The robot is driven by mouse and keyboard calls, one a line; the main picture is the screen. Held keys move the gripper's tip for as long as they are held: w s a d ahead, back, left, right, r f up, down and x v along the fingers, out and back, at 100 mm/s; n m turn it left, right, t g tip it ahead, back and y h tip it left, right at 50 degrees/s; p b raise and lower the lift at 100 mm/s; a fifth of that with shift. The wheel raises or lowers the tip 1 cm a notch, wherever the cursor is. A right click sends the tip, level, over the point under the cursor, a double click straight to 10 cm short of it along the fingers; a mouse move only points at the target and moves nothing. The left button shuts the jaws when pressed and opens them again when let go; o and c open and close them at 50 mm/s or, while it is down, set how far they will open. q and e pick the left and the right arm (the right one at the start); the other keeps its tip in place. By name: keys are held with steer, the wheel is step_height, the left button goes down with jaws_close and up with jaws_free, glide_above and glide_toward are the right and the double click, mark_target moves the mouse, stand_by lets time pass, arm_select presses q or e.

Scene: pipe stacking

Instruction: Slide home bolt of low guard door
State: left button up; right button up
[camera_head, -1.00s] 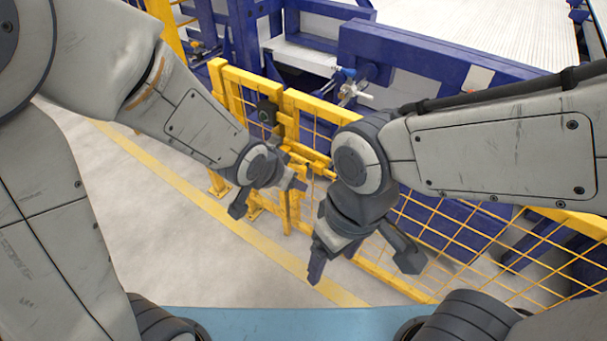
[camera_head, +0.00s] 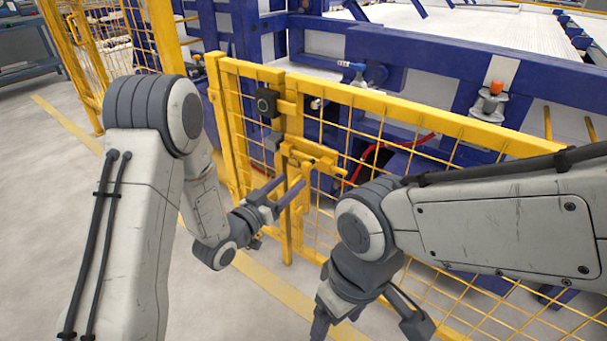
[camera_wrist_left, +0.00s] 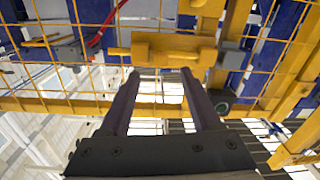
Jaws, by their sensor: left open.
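The low guard door and fence are yellow frames with mesh (camera_head: 400,112). The yellow bolt (camera_head: 312,156) lies across the upright posts below the top rail. In the left wrist view the bolt (camera_wrist_left: 165,50) runs sideways just beyond my fingertips, beside a grey block (camera_wrist_left: 232,58). My left gripper (camera_head: 292,183) is open and empty, its two fingers pointing at the bolt from below. I cannot tell whether the fingertips touch it. My right gripper (camera_head: 368,325) is open and empty, hanging low in front of the mesh.
A black box with a round face (camera_head: 266,103) sits on the post above the bolt. Blue machine frames (camera_head: 420,65) stand behind the fence. An orange-topped fitting (camera_head: 490,100) is at the right. Floor at the left (camera_head: 50,180) is clear.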

mark_target(305, 169)
arm_select(q)
steer(key=b+x, duration=0.1)
steer(key=x, duration=0.6)
steer(key=shift+w, duration=0.1)
jaws_close()
stand_by(1.2)
